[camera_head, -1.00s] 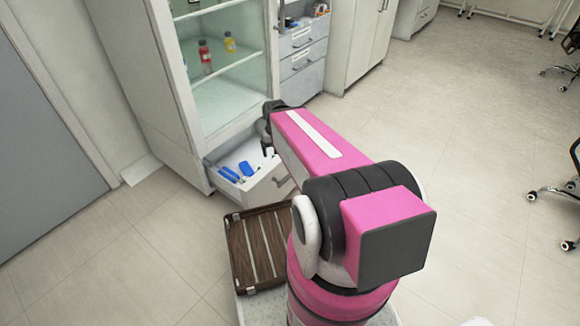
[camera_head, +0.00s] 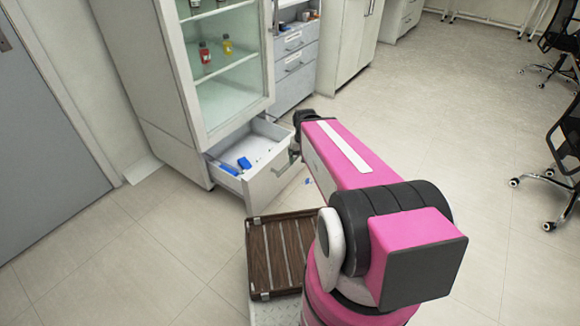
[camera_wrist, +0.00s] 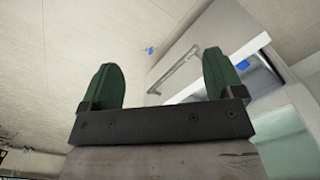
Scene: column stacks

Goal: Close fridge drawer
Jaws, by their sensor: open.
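The fridge drawer (camera_head: 266,184) is a white drawer pulled out at the bottom of the glass-front fridge cabinet (camera_head: 165,110). Blue items (camera_head: 244,163) lie inside it. In the wrist view the drawer front (camera_wrist: 225,40) is at the upper right, with its bar handle (camera_wrist: 176,68) between and beyond my fingers. My gripper (camera_wrist: 165,78) is open, with two green fingers apart and nothing between them. In the head view my arm reaches to the right side of the drawer, and my gripper there is mostly hidden behind the pink arm. I cannot tell whether it touches the drawer.
A brown slatted tray (camera_head: 275,256) on my base lies just in front of the drawer. A small blue thing (camera_head: 308,181) is on the floor right of the drawer. Grey drawers (camera_head: 294,70) stand behind. Office chairs (camera_head: 560,150) are far right, with open floor between.

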